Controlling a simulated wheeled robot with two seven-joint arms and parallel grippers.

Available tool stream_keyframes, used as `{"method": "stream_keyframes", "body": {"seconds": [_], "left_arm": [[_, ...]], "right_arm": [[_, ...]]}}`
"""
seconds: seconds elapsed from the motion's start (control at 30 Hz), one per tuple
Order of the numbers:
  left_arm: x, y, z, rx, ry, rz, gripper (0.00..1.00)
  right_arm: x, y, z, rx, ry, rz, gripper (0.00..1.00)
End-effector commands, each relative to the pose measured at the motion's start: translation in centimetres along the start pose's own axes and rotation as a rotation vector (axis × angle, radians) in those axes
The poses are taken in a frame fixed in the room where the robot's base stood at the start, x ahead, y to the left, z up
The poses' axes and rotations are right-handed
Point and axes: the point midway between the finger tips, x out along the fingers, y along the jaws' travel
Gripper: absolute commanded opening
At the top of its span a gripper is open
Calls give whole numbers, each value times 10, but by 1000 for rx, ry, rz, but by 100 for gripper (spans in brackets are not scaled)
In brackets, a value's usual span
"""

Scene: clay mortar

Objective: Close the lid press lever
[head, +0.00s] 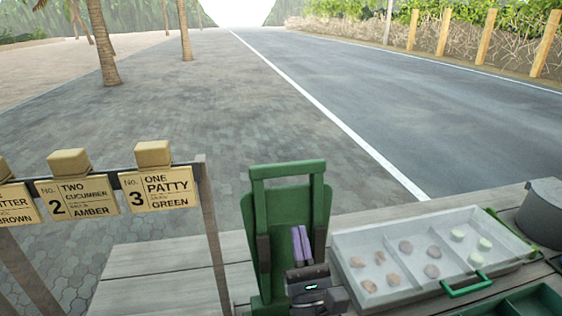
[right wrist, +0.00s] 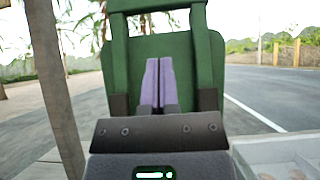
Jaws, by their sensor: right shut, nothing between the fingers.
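The green lid press (head: 285,205) stands upright on the grey wooden table, with a green frame and crossbar at its top. Its lever looks raised, with the crossbar (head: 287,170) high. My right gripper (head: 301,245) is shut and empty, its purple fingers pointing up in front of the green panel. In the right wrist view the shut fingers (right wrist: 158,85) overlap the green panel (right wrist: 178,60), below the crossbar. I cannot tell whether the fingers touch it. My left gripper is not in view.
A pale divided tray (head: 350,240) with several brown and green pieces lies right of the press. A grey pot (head: 541,212) stands at the far right, near a green tray (head: 520,304). A sign rack with order cards (head: 157,188) stands on the left.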

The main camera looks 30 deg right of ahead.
Motion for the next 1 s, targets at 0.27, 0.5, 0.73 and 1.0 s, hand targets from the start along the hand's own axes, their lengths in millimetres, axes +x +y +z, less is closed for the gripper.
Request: {"method": "stream_keyframes", "body": {"seconds": [0.27,0.5,0.73,1.0], "left_arm": [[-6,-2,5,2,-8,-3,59],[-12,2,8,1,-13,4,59],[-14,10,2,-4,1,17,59],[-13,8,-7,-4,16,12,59]], "right_arm": [[25,-1,3,10,-9,-7,0],[74,-1,2,8,-8,-7,0],[98,-2,2,8,-6,-5,0],[100,-1,1,8,-4,-5,0]]}}
